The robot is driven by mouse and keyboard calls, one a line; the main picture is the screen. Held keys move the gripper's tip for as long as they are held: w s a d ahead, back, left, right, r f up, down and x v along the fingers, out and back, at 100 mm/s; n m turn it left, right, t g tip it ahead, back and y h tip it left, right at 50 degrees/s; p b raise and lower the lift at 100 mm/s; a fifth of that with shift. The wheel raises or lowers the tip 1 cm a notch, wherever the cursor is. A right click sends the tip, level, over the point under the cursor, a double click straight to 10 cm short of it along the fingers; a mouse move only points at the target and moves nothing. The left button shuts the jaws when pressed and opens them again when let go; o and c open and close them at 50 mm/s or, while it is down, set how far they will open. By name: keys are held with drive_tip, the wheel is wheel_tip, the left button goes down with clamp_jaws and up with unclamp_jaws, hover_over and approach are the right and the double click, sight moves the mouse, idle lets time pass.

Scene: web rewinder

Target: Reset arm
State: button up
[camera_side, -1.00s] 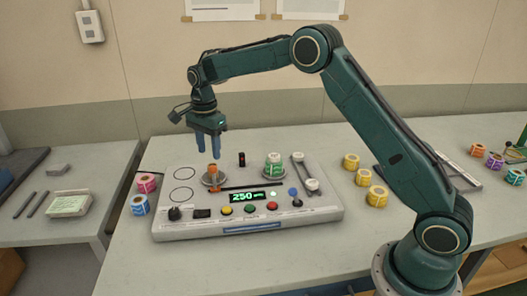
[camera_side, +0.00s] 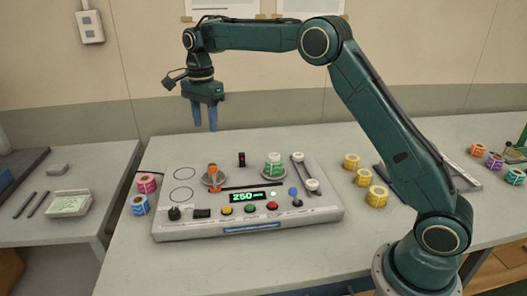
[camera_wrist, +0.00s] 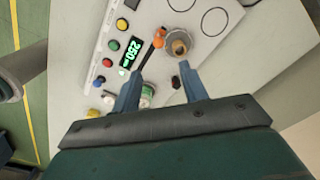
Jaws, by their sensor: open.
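My gripper (camera_side: 205,116) is open and empty, raised above the back left part of the rewinder panel (camera_side: 240,236). Its two blue fingers point down and touch nothing. In the wrist view the gripper (camera_wrist: 163,88) shows its fingers apart over the panel. Below it is a spindle with an orange part (camera_side: 213,172) on a round metal plate; a spindle also shows in the wrist view (camera_wrist: 179,47). A green and white roll (camera_side: 273,164) sits on the other plate to the right. The display (camera_side: 248,197) reads 250 in green.
Pink (camera_side: 146,182) and blue (camera_side: 139,204) rolls stand left of the panel. Several yellow rolls (camera_side: 377,196) stand to its right. Yellow, green and red buttons (camera_side: 250,209) and a blue-topped lever (camera_side: 293,193) line the panel's front. The air around my gripper is clear.

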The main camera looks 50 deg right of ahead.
drive_tip(key=s+r+n+t, duration=0.1)
drive_tip(key=s+r+n, duration=0.4)
drive_tip(key=s, duration=0.4)
drive_tip(key=s+r+n+t, duration=0.25)
drive_tip(key=s+r, duration=0.35)
drive_tip(key=s, duration=0.3)
drive_tip(key=s+f+n+t, duration=0.1)
drive_tip(key=s+f+n, duration=0.2)
drive_tip(key=s, duration=0.7)
drive_tip(key=s+f+n+t, duration=0.1)
drive_tip(key=s+f+n, duration=0.2)
drive_tip(key=s+n, duration=0.4)
drive_tip(key=s, duration=0.4)
drive_tip(key=shift+s+a, duration=0.25)
drive_tip(key=shift+a, duration=0.05)
drive_tip(key=shift+f+n, duration=0.1)
drive_tip(key=shift+n, duration=0.15)
